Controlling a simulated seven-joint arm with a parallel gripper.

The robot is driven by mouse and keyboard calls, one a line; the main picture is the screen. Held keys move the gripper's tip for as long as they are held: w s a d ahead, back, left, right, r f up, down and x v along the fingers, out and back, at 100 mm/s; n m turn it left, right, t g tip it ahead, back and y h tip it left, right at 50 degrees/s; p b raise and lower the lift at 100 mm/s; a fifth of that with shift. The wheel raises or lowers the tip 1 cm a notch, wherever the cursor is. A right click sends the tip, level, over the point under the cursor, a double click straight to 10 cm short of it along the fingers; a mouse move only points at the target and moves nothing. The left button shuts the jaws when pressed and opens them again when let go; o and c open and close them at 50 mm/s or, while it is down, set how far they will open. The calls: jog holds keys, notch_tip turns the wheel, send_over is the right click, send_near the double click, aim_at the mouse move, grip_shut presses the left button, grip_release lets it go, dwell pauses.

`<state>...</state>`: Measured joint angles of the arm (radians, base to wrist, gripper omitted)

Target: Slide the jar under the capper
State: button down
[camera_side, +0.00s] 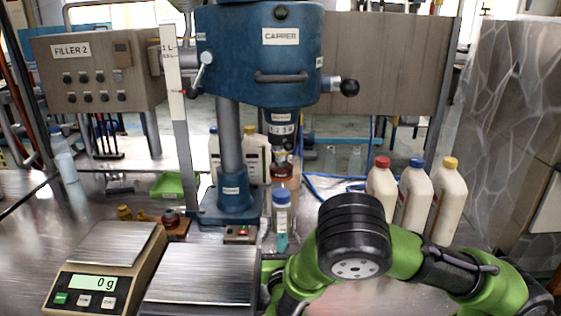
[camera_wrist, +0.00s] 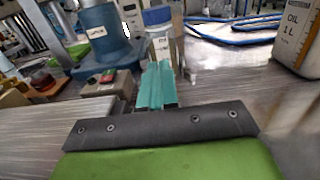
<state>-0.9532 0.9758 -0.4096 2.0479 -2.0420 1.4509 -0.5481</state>
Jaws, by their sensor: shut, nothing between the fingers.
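A small jar with a blue cap and pale label (camera_side: 281,207) stands upright on the steel table, in front of the capper's base. It also shows in the wrist view (camera_wrist: 158,32), straight ahead of the fingers. The blue capper (camera_side: 260,55) stands behind it, with its dark head (camera_side: 281,130) pointing down. A brownish, jar-like thing (camera_side: 286,180) is below that head, partly hidden by the blue-capped jar. My gripper's teal fingers (camera_wrist: 157,84) are shut and empty, low in front of the jar. They also show in the side view (camera_side: 281,243). I cannot tell whether they touch it.
A small control box with buttons (camera_side: 240,234) sits left of the jar. A scale reading 0 g (camera_side: 92,283) and a steel plate (camera_side: 200,272) are at front left. Several white oil bottles (camera_side: 413,195) stand at right. Blue hose (camera_side: 335,185) lies behind.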

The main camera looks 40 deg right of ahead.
aim_at(284, 221)
jog(key=v, duration=0.3)
jog(key=shift+s+a, duration=0.25)
jog(key=shift+s+f, duration=0.2)
jog(key=shift+s, duration=0.1)
jog(key=s+d+f+n+t+y, duration=0.1)
jog(key=s+d+f+n+y, duration=0.1)
jog(key=shift+s+f+t, duration=0.1)
jog(key=shift+s+t, duration=0.2)
jog(key=shift+t, duration=0.1)
jog(key=shift+d+f, duration=0.1)
jog(key=shift+d, duration=0.1)
jog(key=x, duration=1.3)
jog(key=shift+w, duration=0.5)
